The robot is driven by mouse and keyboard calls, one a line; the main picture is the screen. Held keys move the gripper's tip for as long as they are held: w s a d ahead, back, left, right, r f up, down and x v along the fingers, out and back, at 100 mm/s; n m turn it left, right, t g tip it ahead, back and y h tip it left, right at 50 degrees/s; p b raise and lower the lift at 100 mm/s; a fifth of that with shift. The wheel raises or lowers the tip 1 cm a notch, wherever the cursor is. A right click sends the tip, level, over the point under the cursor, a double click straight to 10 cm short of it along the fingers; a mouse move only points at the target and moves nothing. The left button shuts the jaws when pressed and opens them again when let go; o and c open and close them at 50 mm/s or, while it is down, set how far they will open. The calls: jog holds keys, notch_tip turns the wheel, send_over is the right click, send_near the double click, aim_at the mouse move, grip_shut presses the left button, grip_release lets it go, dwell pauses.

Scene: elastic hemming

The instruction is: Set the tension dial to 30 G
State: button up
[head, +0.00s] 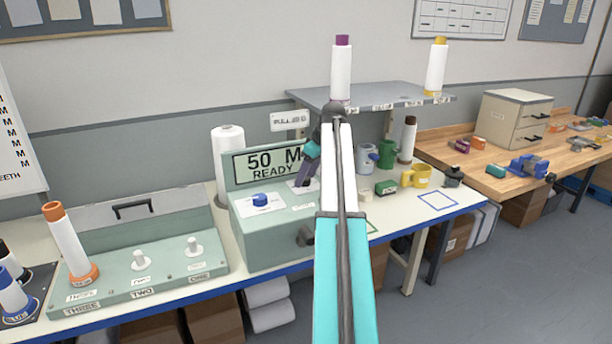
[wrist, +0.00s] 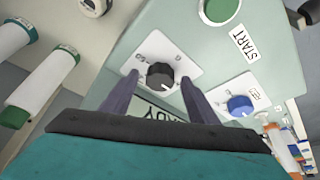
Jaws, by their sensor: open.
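The pale green machine (head: 270,240) carries a display (head: 268,163) reading "50 M READY". No label reading tension is legible. My gripper (wrist: 159,79) is open, its dark fingers on either side of the black dial in the picture; contact and height are unclear. In the head view, my gripper (head: 304,176) is over the machine's right part and hides the black dial.
A green START button (wrist: 222,8) is on the machine. A box with white pegs (head: 140,262) stands at left. A raised shelf (head: 385,95) with thread cones is behind. Mugs, including a yellow one (head: 416,176), stand at right near a blue-outlined square (head: 438,201).

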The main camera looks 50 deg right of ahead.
jog(key=c, duration=1)
jog(key=shift+c, duration=0.2)
jog(key=shift+a+m, duration=0.1)
jog(key=shift+m, duration=0.4)
jog(key=m, duration=0.1)
jog(key=m+h, duration=0.1)
jog(key=m, duration=0.1)
jog(key=m+h+p, duration=0.1)
jog(key=m, duration=0.1)
jog(key=shift+a, duration=0.25)
jog(key=m+h, duration=0.1)
jog(key=m, duration=0.2)
jog(key=m+g+h+p, duration=0.1)
jog(key=m, duration=0.1)
jog(key=shift+w+a+m, duration=0.1)
jog(key=shift+w+m, duration=0.1)
jog(key=shift+m, duration=0.2)
jog(key=o, duration=1)
